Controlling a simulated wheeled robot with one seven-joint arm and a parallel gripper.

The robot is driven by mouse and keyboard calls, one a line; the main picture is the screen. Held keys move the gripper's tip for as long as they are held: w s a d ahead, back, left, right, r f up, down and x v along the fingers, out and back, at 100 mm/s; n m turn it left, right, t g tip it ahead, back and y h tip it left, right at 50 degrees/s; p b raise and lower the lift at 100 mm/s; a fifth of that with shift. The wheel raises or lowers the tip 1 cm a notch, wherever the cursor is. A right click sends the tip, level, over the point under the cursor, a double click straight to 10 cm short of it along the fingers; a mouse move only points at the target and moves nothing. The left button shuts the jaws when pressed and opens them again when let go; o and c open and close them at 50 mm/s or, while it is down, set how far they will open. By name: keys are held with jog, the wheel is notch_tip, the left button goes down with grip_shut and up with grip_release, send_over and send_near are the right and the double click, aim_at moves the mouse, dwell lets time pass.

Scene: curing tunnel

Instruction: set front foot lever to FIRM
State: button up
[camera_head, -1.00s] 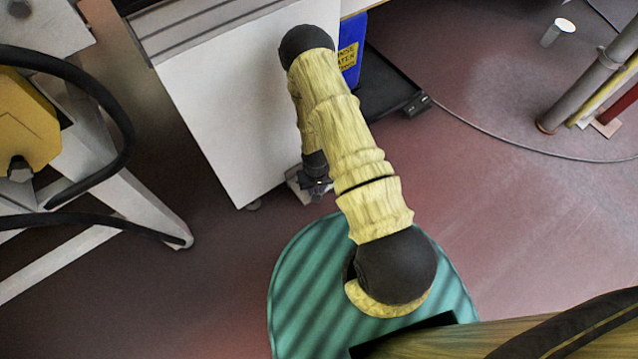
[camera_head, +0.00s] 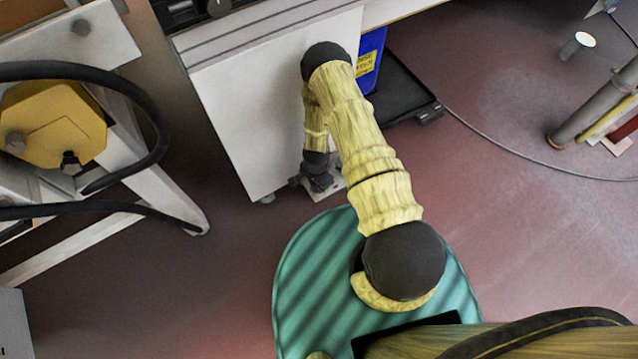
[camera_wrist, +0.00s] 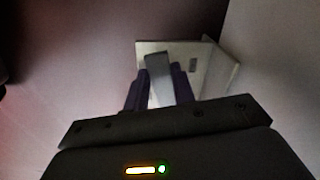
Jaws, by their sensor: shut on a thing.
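The front foot lever (camera_wrist: 157,66) is a grey bar standing out over a pale metal plate (camera_wrist: 208,70) in the wrist view. My gripper (camera_wrist: 160,88) has its two dark fingers on either side of the lever and is shut on it. In the head view my gripper (camera_head: 320,184) is low down at the bottom corner of a white cabinet (camera_head: 255,110), next to the pale plate (camera_head: 338,186). My arm hides much of this spot, and the lever is not clear there. I see no readable FIRM mark, so the lever's setting cannot be told.
A blue bin (camera_head: 370,55) with a yellow label and a black tray (camera_head: 405,100) stand right of the cabinet. A cable (camera_head: 510,145) crosses the floor. A white frame (camera_head: 150,195) with a yellow unit (camera_head: 50,125) and black hoses is at the left. Open reddish floor lies between.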

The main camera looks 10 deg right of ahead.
jog(key=shift+w+a+m+p, duration=0.1)
jog(key=shift+w+m+p, duration=0.15)
jog(key=shift+m, duration=0.45)
jog(key=shift+w+a+m+p, duration=0.15)
jog(key=shift+w+m, duration=0.1)
jog(key=shift+m, duration=0.45)
jog(key=shift+d, duration=0.1)
jog(key=o, duration=1)
notch_tip(320, 180, up, 17)
jog(key=p, duration=0.6)
jog(key=shift+r, duration=0.2)
